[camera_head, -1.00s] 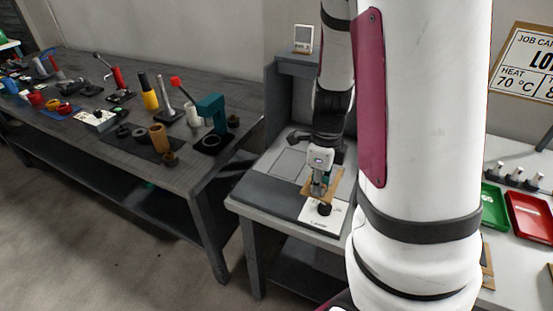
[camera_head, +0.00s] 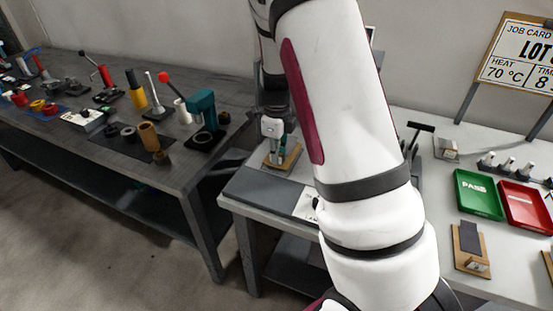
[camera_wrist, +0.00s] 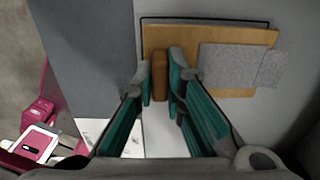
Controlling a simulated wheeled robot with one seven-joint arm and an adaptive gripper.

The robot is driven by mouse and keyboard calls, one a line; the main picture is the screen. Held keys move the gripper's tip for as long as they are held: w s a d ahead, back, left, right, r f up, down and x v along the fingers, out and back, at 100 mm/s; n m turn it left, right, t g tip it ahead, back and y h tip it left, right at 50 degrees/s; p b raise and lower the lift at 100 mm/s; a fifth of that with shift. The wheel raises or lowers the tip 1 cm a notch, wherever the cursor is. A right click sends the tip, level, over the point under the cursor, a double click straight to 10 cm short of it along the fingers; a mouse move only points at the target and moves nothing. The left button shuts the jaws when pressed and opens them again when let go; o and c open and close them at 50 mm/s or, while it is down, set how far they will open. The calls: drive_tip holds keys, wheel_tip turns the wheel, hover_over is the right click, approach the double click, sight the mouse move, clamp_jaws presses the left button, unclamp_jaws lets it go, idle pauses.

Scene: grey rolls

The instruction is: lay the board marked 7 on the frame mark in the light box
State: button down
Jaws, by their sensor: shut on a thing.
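The tan board (camera_head: 286,161) is at my gripper in the light box (camera_head: 262,187); it also shows in the wrist view (camera_wrist: 210,36). Speckled grey patches (camera_wrist: 228,65) cover part of it there. No 7 can be read. My gripper (camera_wrist: 160,76) has its teal fingers shut on the board's brown block. It also shows small in the head view (camera_head: 280,147). I cannot tell whether the board touches the floor.
My arm hides much of the box's right side. A white card (camera_head: 305,203) lies at its front. Green (camera_head: 480,194) and red (camera_head: 526,207) trays and another board (camera_head: 459,262) are on the right table. A tool-covered bench (camera_head: 60,130) stands left.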

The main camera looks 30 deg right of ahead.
drive_tip(key=shift+f, duration=0.9)
drive_tip(key=c, duration=1.7)
unclamp_jaws()
drive_tip(key=shift+f, duration=0.15)
drive_tip(key=shift+o, duration=0.2)
